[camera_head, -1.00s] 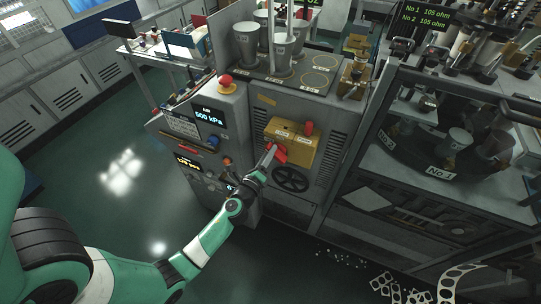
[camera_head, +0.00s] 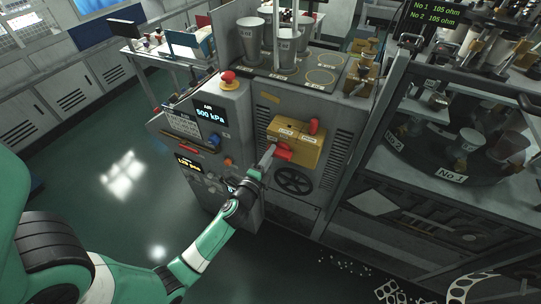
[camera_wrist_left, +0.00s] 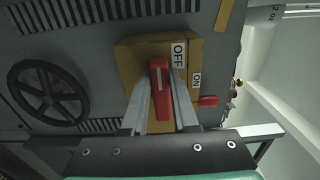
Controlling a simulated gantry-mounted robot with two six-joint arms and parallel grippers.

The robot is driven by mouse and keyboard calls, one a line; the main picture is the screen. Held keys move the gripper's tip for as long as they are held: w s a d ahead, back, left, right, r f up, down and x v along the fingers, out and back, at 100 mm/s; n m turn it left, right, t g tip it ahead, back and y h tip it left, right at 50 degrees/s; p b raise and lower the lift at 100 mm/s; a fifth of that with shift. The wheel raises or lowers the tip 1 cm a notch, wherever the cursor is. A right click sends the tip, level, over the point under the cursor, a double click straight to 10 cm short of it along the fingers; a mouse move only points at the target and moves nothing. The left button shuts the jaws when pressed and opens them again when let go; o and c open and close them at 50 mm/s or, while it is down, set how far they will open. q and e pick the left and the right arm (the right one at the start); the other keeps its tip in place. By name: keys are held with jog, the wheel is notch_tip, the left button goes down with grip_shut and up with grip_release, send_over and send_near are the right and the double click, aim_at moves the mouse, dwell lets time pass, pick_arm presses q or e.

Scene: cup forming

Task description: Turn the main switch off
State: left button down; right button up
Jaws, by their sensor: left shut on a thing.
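The main switch is a yellow box (camera_head: 298,141) on the front of the grey machine, with a red handle (camera_head: 284,152) at its lower left. My left gripper (camera_head: 269,156) is at this handle. In the left wrist view the red handle (camera_wrist_left: 161,92) stands between the two fingers, which are shut on it. The OFF label (camera_wrist_left: 179,54) is just right of the handle's far end, and the ON label (camera_wrist_left: 196,81) is further right on the yellow box (camera_wrist_left: 131,62). A second red knob (camera_head: 315,127) sits on the box's right side. My right gripper is not in view.
A black handwheel (camera_head: 293,181) is just below the box. A red stop button (camera_head: 228,78) and a control panel with displays (camera_head: 211,112) are to the left. Grey cups (camera_head: 250,38) stand on top of the machine. The green floor at left is clear.

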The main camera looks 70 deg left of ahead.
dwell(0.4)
pick_arm(q)
jog(key=c, duration=0.7)
grip_release()
jog(key=b+v, duration=0.2)
jog(key=v, duration=0.9)
jog(key=shift+s+d, duration=0.2)
jog(key=shift+s, duration=0.05)
